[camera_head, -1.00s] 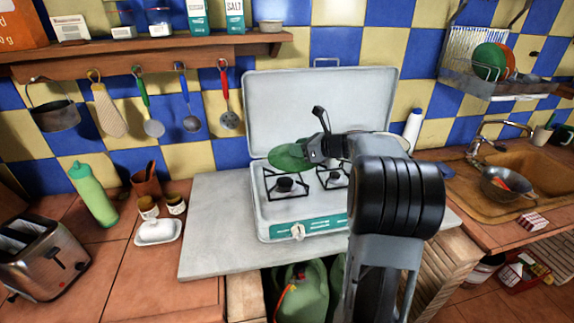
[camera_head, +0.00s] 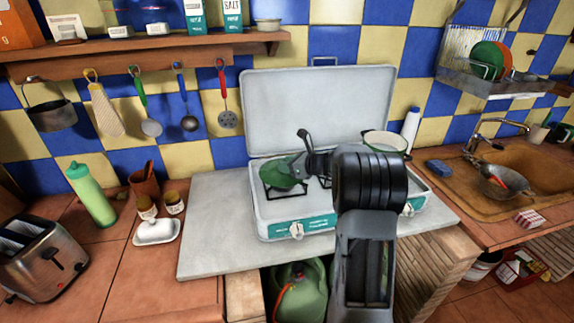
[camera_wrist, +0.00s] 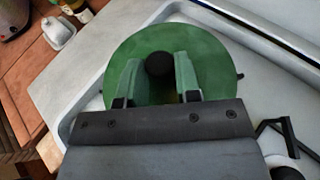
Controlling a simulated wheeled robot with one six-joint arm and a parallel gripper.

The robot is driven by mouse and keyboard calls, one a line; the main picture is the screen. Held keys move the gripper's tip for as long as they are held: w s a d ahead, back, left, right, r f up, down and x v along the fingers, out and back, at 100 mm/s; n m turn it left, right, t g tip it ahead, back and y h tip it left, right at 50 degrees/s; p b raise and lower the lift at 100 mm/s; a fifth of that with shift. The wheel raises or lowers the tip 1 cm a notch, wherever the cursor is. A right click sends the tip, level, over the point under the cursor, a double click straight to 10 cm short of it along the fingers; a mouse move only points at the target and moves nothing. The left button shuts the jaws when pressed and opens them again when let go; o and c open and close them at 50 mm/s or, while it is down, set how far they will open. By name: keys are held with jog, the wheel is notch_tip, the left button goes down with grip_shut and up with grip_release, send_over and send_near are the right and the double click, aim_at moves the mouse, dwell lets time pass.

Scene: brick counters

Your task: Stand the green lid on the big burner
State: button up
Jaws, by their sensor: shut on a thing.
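The green lid (camera_head: 280,176) is round with a black knob and lies roughly flat over the left burner of the open camping stove (camera_head: 262,228). My gripper (camera_head: 306,166) is shut on the lid's knob. In the wrist view, the fingers (camera_wrist: 157,70) close on both sides of the black knob, and the green lid (camera_wrist: 215,58) spreads around them. The lid hides most of the left burner; I cannot tell whether it touches the grate. My arm covers most of the right burner, and part of a black grate (camera_wrist: 272,131) shows in the wrist view.
The stove's raised cover (camera_head: 318,108) stands behind the lid. A green bottle (camera_head: 92,195), a butter dish (camera_head: 157,231) and a toaster (camera_head: 42,258) are at left. The grey slab (camera_head: 212,225) left of the stove is clear.

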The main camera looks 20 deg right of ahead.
jog(key=shift+f+b, duration=0.35)
jog(key=shift+f, duration=0.05)
jog(key=o, duration=1)
jog(key=shift+r, duration=0.1)
